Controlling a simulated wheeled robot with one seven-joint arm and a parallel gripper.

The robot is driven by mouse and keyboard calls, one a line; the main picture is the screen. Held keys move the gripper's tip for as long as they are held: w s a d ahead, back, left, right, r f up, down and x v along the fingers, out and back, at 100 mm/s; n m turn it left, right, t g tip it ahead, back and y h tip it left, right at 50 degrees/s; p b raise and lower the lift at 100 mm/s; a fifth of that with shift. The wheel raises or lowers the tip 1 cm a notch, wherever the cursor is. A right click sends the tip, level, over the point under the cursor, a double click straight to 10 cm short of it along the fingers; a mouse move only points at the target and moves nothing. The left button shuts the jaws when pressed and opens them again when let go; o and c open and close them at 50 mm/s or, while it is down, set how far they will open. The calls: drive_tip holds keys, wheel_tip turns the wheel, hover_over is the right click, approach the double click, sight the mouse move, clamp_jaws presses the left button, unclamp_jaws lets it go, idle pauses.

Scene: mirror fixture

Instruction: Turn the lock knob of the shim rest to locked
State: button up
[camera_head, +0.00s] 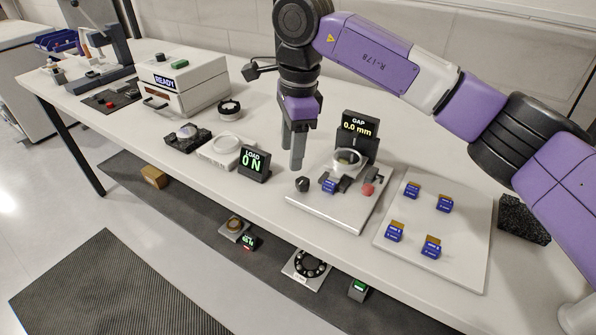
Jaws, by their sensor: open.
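The mirror fixture stands on a light base plate (325,210) on the bench. A round clear mirror (347,160) sits in its middle, and a blue piece (329,186) rests in front of it. A black knob (302,184) is at the plate's left side and a red knob (368,189) is at its right. I cannot tell from this view which one is the lock knob of the shim rest, nor its setting. My gripper (292,156) points down, open and empty, behind and left of the fixture, apart from both knobs.
A gap display (359,128) behind the mirror reads 0.0 mm. A load display (254,164) reads 0 N. A pale tray (414,228) with several blue pieces lies right of the fixture. A black block (523,220) is farther right. A white READY box (184,86) stands left.

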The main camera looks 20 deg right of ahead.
sight(303, 181)
drive_tip(key=shift+s+d+h, duration=0.2)
drive_tip(key=shift+d+h, duration=0.1)
drive_tip(key=shift+d, duration=0.55)
drive_tip(key=shift+s+d+n, duration=0.2)
drive_tip(key=shift+s+n, duration=0.1)
drive_tip(key=shift+f, duration=3.9)
clamp_jaws()
